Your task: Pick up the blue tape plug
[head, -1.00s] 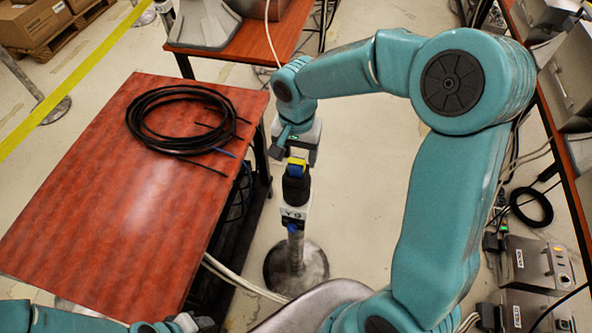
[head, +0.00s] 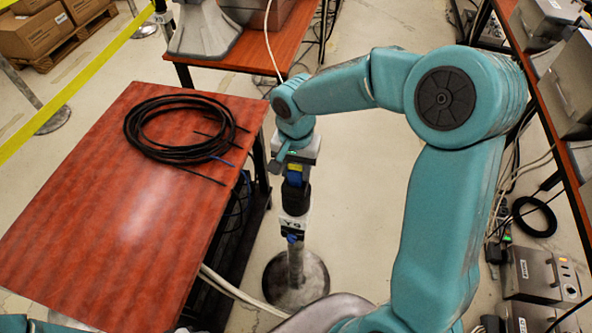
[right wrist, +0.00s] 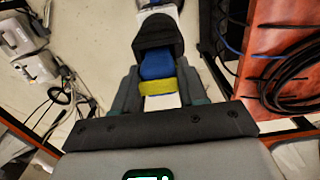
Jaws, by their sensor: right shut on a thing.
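The blue tape plug (head: 294,178) has a black body with blue on its upper part. It stands upright at the top of a post with a white label block (head: 294,223), beside the red table. In the right wrist view the plug (right wrist: 157,65) shows its blue part and a yellow band between the two fingers. My right gripper (head: 295,162) is above the plug in the head view, with its fingers shut on the plug's upper end. The fingertips are partly hidden there by the wrist. My left gripper is not in view.
The red table (head: 120,230) stands left of the post, with a coil of black cable (head: 170,150) on it. The post has a round base (head: 296,280) on the floor. Grey boxes (head: 540,268) stand at the right. Open floor lies behind the post.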

